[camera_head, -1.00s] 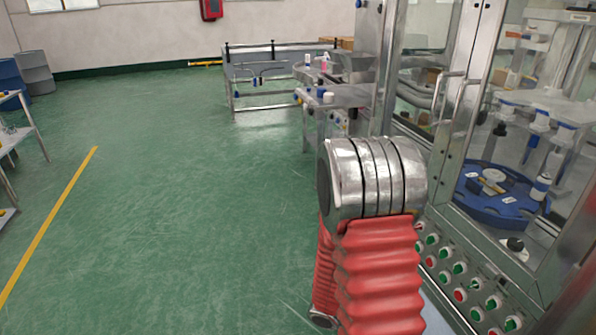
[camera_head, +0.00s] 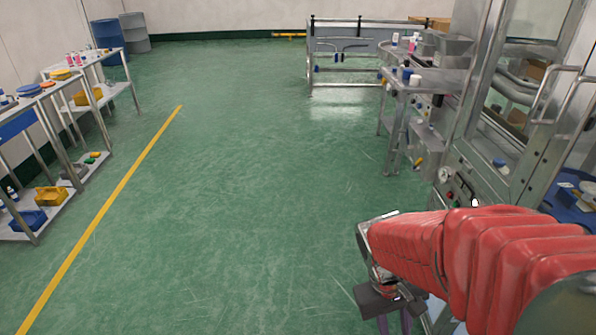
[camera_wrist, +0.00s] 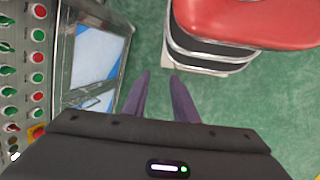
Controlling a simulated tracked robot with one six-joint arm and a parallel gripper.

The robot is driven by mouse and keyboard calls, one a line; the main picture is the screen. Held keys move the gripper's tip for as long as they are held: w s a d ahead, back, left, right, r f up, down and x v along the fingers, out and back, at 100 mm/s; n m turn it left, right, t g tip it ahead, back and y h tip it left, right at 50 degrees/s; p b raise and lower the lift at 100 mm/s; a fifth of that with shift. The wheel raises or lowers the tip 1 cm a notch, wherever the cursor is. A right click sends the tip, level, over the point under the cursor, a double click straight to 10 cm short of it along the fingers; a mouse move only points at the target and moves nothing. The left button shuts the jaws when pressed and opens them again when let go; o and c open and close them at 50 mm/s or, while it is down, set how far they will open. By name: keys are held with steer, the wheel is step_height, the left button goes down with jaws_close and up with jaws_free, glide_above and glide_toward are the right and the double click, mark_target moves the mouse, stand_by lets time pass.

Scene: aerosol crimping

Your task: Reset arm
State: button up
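My gripper (camera_wrist: 160,80) shows in the wrist view as two purple fingers with a gap between them. It is open, with nothing between the fingers and the green floor beyond them. In the head view my gripper (camera_head: 395,322) is at the bottom right, partly cut off by the picture edge. My arm (camera_head: 470,245), in a ribbed red sleeve, reaches in from the right edge and is bent down at its metal end.
A glass-doored machine (camera_head: 510,110) stands right. Shelving (camera_head: 75,140) is at left, a conveyor (camera_head: 345,50) at back. The green floor (camera_head: 230,190) between is clear.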

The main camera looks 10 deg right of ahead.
steer(key=w+a+r+t+y, duration=0.2)
steer(key=a+r+t, duration=0.6)
steer(key=r, duration=0.8)
steer(key=w+a, duration=0.1)
steer(key=a, duration=0.1)
steer(key=shift+w+a, duration=0.2)
steer(key=shift+a, duration=0.2)
